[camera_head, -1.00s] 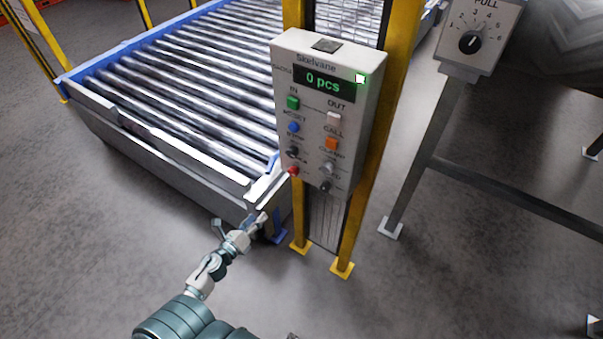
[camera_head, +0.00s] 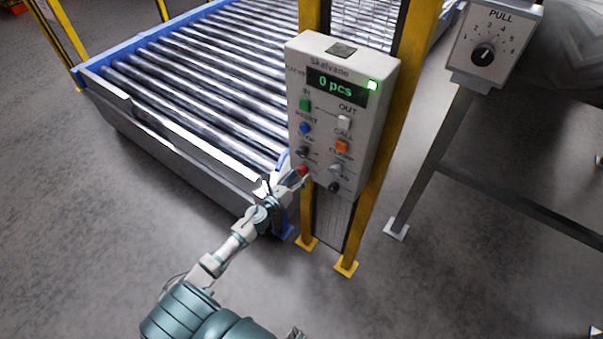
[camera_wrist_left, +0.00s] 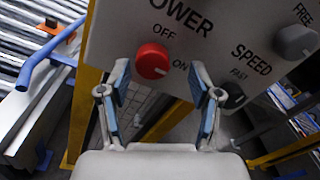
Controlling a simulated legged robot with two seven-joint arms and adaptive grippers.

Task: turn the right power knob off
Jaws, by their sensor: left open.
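The round red power knob (camera_head: 303,170) is at the lower left of the grey control box (camera_head: 331,132). In the left wrist view the red knob (camera_wrist_left: 152,61) sits under the word POWER, with OFF printed above it and ON to its lower right. A pale spot shows on its lower right face. My left gripper (camera_head: 289,182) is open, just left of and below the red knob in the head view. In the wrist view its fingers (camera_wrist_left: 164,88) stand apart with the knob ahead between their tips. I see no clear contact.
A grey knob (camera_wrist_left: 297,42) and a black knob (camera_wrist_left: 235,96) by the SPEED label are to the right of the red one. The roller conveyor (camera_head: 200,75) is left of the box, and yellow posts (camera_head: 384,150) stand behind it. A PULL dial (camera_head: 483,54) is farther right.

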